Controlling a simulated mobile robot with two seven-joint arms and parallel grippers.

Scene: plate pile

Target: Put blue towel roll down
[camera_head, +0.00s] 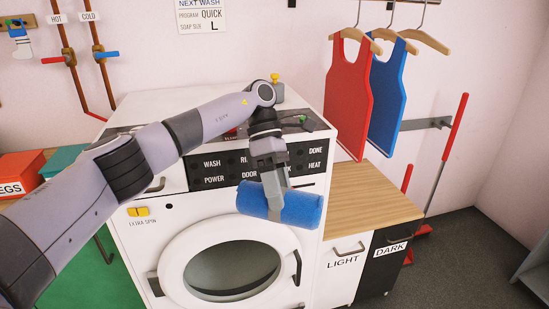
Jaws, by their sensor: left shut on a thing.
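A blue towel roll (298,208) hangs in the air in front of the white washing machine (142,235), below its control panel. My left gripper (274,200) points down and is shut on the roll near its middle, with the fingers across it. The roll lies roughly level, its long side running left to right. It covers part of the panel's lower edge and the space above the round door. My right gripper is not in view.
A wooden countertop (372,200) to the right is clear, above the LIGHT (347,262) and DARK (388,256) bins. Red and blue tank tops (349,95) hang above it. A red bin (20,165) and a green bin (62,160) stand at left.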

